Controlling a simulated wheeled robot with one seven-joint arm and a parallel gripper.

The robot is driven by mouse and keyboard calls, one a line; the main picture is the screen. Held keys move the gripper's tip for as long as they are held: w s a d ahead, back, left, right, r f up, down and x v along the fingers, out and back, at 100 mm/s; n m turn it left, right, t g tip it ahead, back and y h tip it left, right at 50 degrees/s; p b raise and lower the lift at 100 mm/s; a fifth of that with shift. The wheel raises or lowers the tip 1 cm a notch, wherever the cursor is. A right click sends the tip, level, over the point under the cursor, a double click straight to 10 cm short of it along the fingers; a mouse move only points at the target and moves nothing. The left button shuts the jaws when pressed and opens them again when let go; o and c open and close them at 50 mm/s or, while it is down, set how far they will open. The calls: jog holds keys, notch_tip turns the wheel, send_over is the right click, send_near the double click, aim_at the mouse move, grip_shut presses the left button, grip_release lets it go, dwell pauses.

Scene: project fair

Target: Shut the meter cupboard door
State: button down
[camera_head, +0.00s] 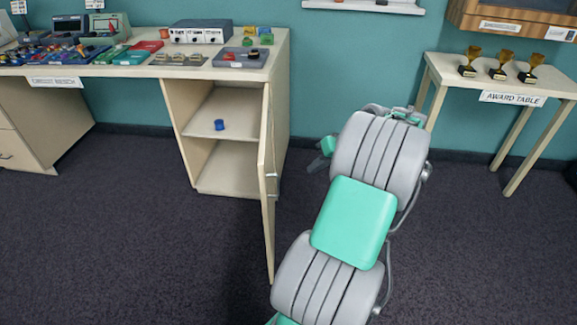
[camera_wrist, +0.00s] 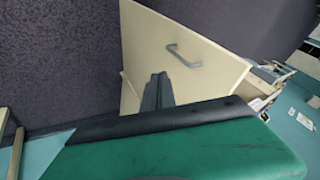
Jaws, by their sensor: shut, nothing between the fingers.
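The meter cupboard (camera_head: 240,135) stands under the right end of the bench, with its inside showing. Its door (camera_head: 267,200) is swung wide open and seen almost edge-on in the head view. The door's handle (camera_head: 271,175) is on the right-hand face. My gripper (camera_head: 318,162) is right of the door, on the handle side, partly hidden behind my arm. In the wrist view, my gripper's fingers (camera_wrist: 156,90) are shut and empty, pointing at the pale door panel (camera_wrist: 150,40) below the grey handle (camera_wrist: 184,56). I cannot tell whether they touch it.
A blue round object (camera_head: 219,125) sits on the cupboard shelf. The circuit bench (camera_head: 120,70) above holds several boxes, trays and instruments. The award table (camera_head: 500,85) with trophies stands at the right. Dark carpet (camera_head: 130,240) is clear left of the door.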

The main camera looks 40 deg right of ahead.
jog(key=w+a+f+b, duration=0.2)
jog(key=w+a+f, duration=0.2)
jog(key=w+f, duration=0.3)
jog(key=shift+w+a+f, duration=0.15)
jog(key=shift+a+f, duration=0.1)
jog(key=shift+f, duration=0.05)
jog(key=shift+a, duration=0.1)
